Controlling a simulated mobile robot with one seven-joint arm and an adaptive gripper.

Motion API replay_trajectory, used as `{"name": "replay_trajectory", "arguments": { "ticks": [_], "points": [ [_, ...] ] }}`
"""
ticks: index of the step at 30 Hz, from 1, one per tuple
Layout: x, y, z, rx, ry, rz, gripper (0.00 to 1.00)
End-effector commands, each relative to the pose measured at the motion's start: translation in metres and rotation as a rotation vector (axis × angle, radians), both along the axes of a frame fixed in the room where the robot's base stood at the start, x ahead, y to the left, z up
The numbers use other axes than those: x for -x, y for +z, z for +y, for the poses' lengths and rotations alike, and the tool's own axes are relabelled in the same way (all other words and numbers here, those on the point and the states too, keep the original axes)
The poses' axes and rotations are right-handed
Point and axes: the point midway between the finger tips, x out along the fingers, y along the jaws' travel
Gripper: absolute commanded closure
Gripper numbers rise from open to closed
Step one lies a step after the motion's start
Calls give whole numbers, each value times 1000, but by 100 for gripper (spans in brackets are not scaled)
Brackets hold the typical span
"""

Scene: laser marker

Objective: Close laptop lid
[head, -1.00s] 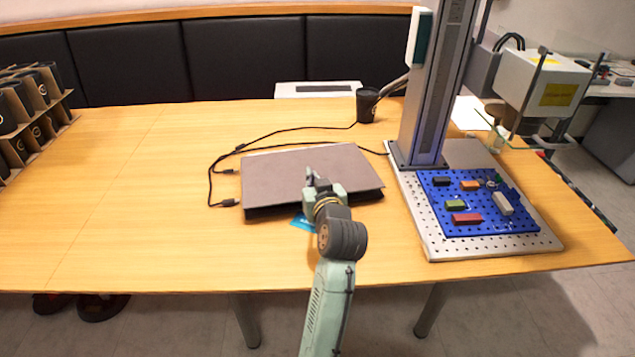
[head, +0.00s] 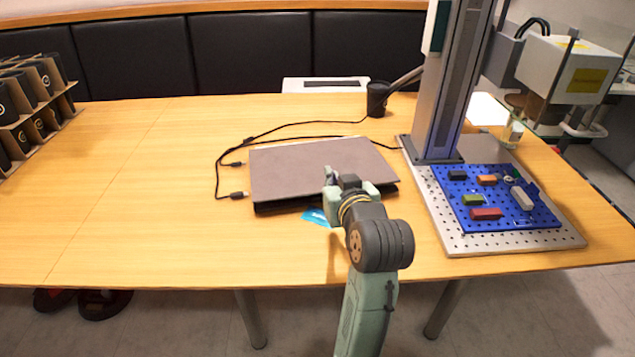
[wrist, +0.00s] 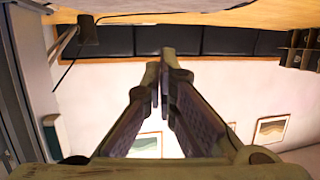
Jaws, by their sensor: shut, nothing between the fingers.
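The laptop (head: 295,165) lies on the table in the head view with its brown-grey lid down over the base. A dark band shows along its front edge; I cannot tell if the lid is fully flush. My gripper (head: 329,176) is at the lid's front right part, with its fingers seen over the lid. Whether they touch it is unclear. In the wrist view my gripper (wrist: 160,72) has its fingertips together with nothing between them. My gripper and wrist hide part of the laptop's front edge.
Cables with plugs (head: 238,195) lie left of and behind the laptop. A black cup (head: 378,99) stands behind it. The laser marker's perforated base plate (head: 450,215) and column (head: 450,90) stand close to the right.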

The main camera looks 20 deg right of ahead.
Motion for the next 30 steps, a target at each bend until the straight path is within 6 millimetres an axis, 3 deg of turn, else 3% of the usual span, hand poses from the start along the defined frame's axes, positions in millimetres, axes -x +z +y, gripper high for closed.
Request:
{"name": "replay_trajectory", "arguments": {
  "ticks": [8, 22, 30],
  "points": [
    [-5, -5, -6, 3, -5, 34, 100],
    [-92, -33, -15, 4, -4, 34, 100],
    [-89, -69, -15, 3, -7, 32, 100]
  ]
}}
